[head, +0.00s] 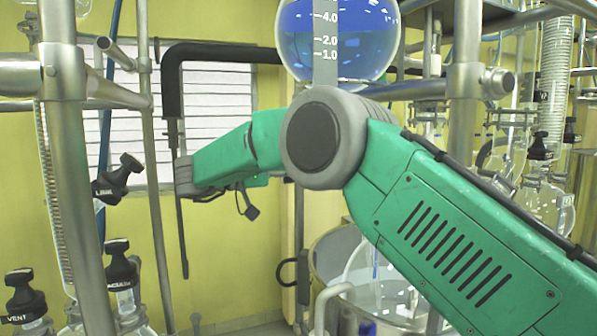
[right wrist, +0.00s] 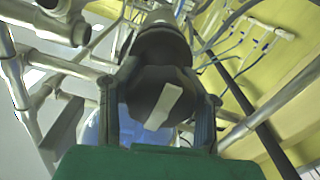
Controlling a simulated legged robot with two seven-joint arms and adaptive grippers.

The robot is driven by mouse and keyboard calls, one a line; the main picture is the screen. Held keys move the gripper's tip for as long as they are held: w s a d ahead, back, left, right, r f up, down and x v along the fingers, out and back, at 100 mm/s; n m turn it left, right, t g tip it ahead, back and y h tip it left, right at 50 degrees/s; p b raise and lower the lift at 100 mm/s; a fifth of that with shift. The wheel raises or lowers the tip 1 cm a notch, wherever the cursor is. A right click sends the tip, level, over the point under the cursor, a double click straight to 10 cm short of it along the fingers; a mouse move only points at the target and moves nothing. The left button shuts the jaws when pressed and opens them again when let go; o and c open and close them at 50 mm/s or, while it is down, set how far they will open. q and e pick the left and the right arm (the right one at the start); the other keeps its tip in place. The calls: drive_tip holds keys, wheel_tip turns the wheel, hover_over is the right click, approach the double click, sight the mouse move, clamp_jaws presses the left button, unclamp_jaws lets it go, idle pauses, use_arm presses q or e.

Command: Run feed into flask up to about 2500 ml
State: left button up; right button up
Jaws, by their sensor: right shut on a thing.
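A round glass flask (head: 365,62) with blue liquid and a white scale strip marked 1.0, 2.0 and 4.0 is at the top of the head view. Its liquid surface looks to be between 2.0 and 4.0, but is hard to read exactly. My right arm (head: 445,220) crosses below it; its gripper fingers are not clear in that view. In the right wrist view my right gripper (right wrist: 160,112) is shut on a dark valve knob (right wrist: 150,88) with a white pointer mark. Blue glass shows behind the knob. My left gripper is not in view.
Black knobs labelled LINE (head: 118,180), VENT (head: 25,295) and VACUUM (head: 118,268) stand at the left. Metal posts (head: 70,150) and clamps frame the scene. A black bent bar (head: 171,85) hangs near my forearm. Glassware (head: 545,205) crowds the right.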

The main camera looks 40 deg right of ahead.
drive_tip(key=shift+a+f+n, duration=0.15)
drive_tip(key=shift+f+n, duration=0.25)
drive_tip(key=shift+f, duration=0.1)
drive_tip(key=o, duration=1.3)
drive_tip(key=shift+w, duration=0.15)
drive_tip(key=shift+w+a+r, duration=0.1)
drive_tip(key=shift+w+r, duration=0.05)
drive_tip(key=shift+a+r, duration=0.15)
drive_tip(key=shift+a, duration=0.5)
drive_tip(key=v, duration=0.6)
drive_tip(key=shift+w+f, duration=0.25)
drive_tip(key=shift+w, duration=0.05)
